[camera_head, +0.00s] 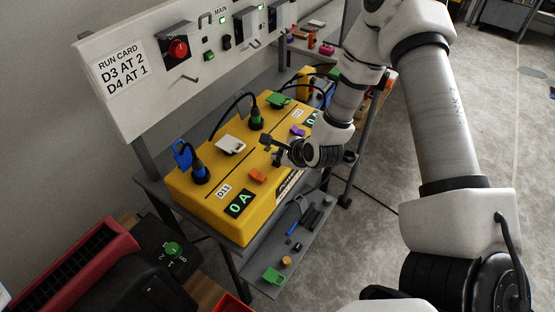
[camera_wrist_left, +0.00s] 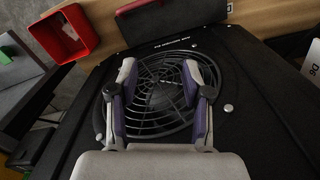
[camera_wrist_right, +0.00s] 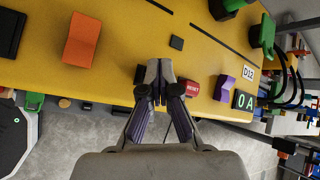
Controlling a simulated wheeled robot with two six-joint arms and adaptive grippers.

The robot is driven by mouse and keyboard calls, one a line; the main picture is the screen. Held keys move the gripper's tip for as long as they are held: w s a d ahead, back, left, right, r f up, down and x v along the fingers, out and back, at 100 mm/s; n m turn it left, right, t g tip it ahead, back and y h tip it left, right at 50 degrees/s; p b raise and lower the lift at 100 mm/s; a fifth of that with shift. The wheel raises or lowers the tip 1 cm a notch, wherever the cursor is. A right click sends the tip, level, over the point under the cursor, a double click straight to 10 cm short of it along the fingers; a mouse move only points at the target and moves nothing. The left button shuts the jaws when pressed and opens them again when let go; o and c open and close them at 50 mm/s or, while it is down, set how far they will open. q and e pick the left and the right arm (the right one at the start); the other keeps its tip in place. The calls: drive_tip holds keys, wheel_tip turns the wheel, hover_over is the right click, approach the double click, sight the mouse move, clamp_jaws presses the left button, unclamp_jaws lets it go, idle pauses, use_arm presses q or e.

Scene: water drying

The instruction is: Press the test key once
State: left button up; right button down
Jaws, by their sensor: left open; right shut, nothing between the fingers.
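The yellow box (camera_head: 205,205) stands on a grey bench, with an orange block (camera_head: 258,176), a purple block (camera_head: 297,130) and "0 A" displays (camera_head: 239,203) on it. My right gripper (camera_head: 278,150) is over its front part. In the right wrist view the shut, empty fingertips (camera_wrist_right: 158,72) are over the yellow top (camera_wrist_right: 130,30), just left of a red key marked "RESET" (camera_wrist_right: 191,87). I cannot read a test key; the fingers hide the spot beneath them. Whether they touch the box I cannot tell. My left gripper (camera_wrist_left: 160,75) is open and empty over a round black fan grille (camera_wrist_left: 160,100).
A white panel (camera_head: 130,75) with a run card and a red knob (camera_head: 178,48) stands behind the box. A lower grey shelf (camera_head: 265,255) holds small loose parts. A red bin (camera_wrist_left: 68,35) is near the fan. Black cables (camera_head: 225,110) loop over the box.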

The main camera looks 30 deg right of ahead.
drive_tip(key=shift+r, duration=0.1)
drive_tip(key=shift+r+p, duration=0.4)
drive_tip(key=shift+r, duration=0.3)
drive_tip(key=shift+r+p, duration=1.7)
drive_tip(key=shift+r, duration=0.85)
drive_tip(key=shift+f, duration=0.15)
